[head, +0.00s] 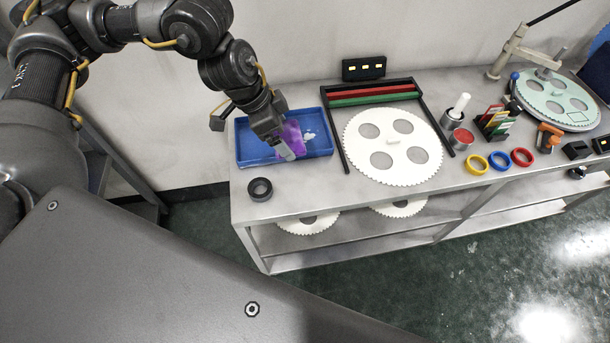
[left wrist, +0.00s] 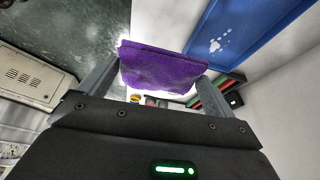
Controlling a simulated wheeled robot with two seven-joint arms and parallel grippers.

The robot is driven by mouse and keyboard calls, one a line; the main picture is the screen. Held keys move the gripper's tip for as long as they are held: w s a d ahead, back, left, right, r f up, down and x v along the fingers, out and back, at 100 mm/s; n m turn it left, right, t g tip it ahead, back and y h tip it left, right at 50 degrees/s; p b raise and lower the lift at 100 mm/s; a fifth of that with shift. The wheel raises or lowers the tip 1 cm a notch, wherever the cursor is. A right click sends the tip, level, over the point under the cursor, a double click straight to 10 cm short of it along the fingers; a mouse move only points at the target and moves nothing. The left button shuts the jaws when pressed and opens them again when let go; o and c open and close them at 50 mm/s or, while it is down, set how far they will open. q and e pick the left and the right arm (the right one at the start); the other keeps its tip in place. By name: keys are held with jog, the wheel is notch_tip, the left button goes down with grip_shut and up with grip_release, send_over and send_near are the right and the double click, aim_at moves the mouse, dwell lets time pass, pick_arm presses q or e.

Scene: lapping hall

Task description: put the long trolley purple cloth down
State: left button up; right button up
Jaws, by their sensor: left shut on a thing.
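My left gripper (head: 284,148) is shut on the purple cloth (head: 293,137). In the head view the cloth overlaps the blue tray (head: 245,157) at the left end of the metal bench. In the left wrist view the cloth (left wrist: 162,68) spans between my two fingers, and the tray (left wrist: 240,22) shows beyond it at the upper right. The cloth looks held above the tray; the exact height cannot be told. White spots lie on the tray floor beside the cloth. My right gripper is not in view.
A black ring (head: 260,189) lies on the bench in front of the tray. Right of the tray are a black rack with red and green bars (head: 374,94) and a large toothed disc (head: 393,165). Coloured rings, a red tin (head: 462,138) and a lapping machine (head: 556,100) stand farther right.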

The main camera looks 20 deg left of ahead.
pick_arm(q)
jog(key=shift+s+d+f, duration=0.2)
jog(key=shift+s, duration=0.05)
jog(key=s+d+f+m+g, duration=0.1)
jog(key=s+d+f+m, duration=0.2)
jog(key=s+f, duration=0.3)
jog(key=m+b, duration=0.2)
jog(key=b, duration=0.4)
send_over(322, 194)
jog(key=a, duration=0.2)
jog(key=shift+g+h, duration=0.4)
jog(key=f, duration=0.7)
jog(key=s+f, duration=0.1)
jog(key=f, duration=0.2)
jog(key=shift+d+f, duration=0.15)
jog(key=shift+f, duration=0.15)
jog(key=shift+w+d+f, duration=0.1)
jog(key=shift+w+f, duration=0.2)
notch_tip(322, 194, down, 3)
jog(key=shift+w+f, duration=0.1)
jog(key=shift+w, duration=0.05)
jog(key=shift+f, duration=0.1)
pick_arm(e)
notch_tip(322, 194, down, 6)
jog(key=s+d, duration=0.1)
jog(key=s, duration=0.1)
